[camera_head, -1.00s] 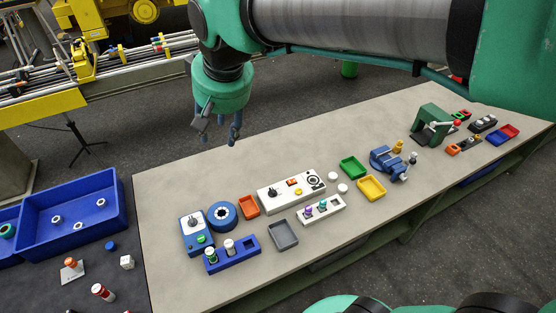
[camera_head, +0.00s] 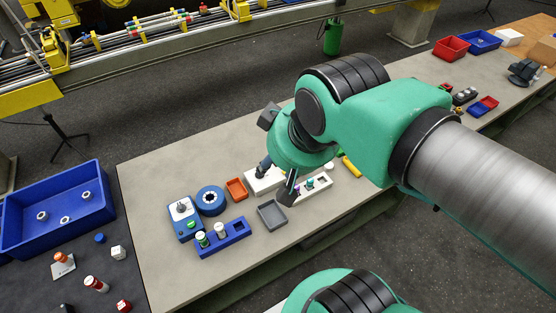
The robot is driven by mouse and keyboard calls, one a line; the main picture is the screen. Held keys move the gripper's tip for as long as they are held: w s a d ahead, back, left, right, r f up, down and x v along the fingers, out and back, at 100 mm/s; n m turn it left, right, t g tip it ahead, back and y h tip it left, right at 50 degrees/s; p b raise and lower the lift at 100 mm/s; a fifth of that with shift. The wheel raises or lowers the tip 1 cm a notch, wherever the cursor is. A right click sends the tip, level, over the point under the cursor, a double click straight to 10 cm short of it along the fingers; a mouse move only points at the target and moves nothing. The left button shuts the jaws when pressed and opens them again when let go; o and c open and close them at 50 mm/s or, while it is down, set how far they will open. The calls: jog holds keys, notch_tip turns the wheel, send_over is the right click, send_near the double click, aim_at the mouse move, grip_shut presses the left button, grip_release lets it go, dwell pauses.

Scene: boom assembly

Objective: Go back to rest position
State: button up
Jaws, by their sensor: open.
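My gripper (camera_head: 278,182) is open and empty. It points down over the middle of the grey workbench (camera_head: 150,190), in front of the white control box (camera_head: 258,186) and close to the grey tray (camera_head: 272,215). I cannot tell its exact height above the bench. My green arm reaches in from the right and hides much of the bench's middle, including most of the white control box and the things to its right.
Left of my gripper are a blue box with a dial (camera_head: 185,218), a blue ring (camera_head: 210,200), an orange tray (camera_head: 236,189) and a blue rack with cylinders (camera_head: 222,237). A white rack (camera_head: 318,184) is just right. A blue bin (camera_head: 60,210) stands at far left.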

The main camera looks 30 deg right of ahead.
notch_tip(320, 180, down, 7)
jog(key=b, duration=0.7)
